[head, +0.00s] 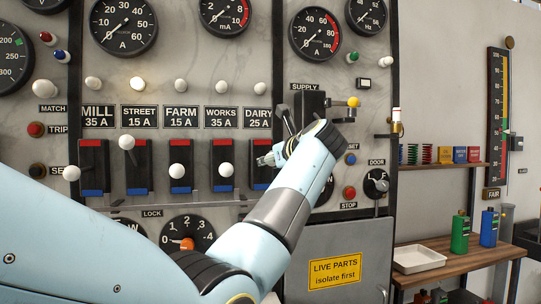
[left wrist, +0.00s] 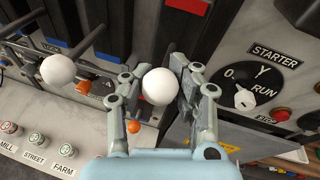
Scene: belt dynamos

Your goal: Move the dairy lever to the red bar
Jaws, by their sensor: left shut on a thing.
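The dairy lever (left wrist: 158,86) shows as a white ball knob between the fingers of my left gripper (left wrist: 157,88) in the left wrist view. The fingers are shut on the knob from both sides. In the head view my left gripper (head: 270,159) is in front of the dairy switch and hides its knob. The switch's red bar (head: 261,146) shows at its upper part, beneath the DAIRY label (head: 258,118). Its blue bar (head: 259,186) is at the bottom. My right gripper is in neither view.
To the left are the works lever (head: 226,170), farm lever (head: 177,170), street lever (head: 127,142) and mill lever (head: 71,173). The supply switch (head: 311,104) with a yellow knob is just up and right of my gripper. A shelf and bench are at the right.

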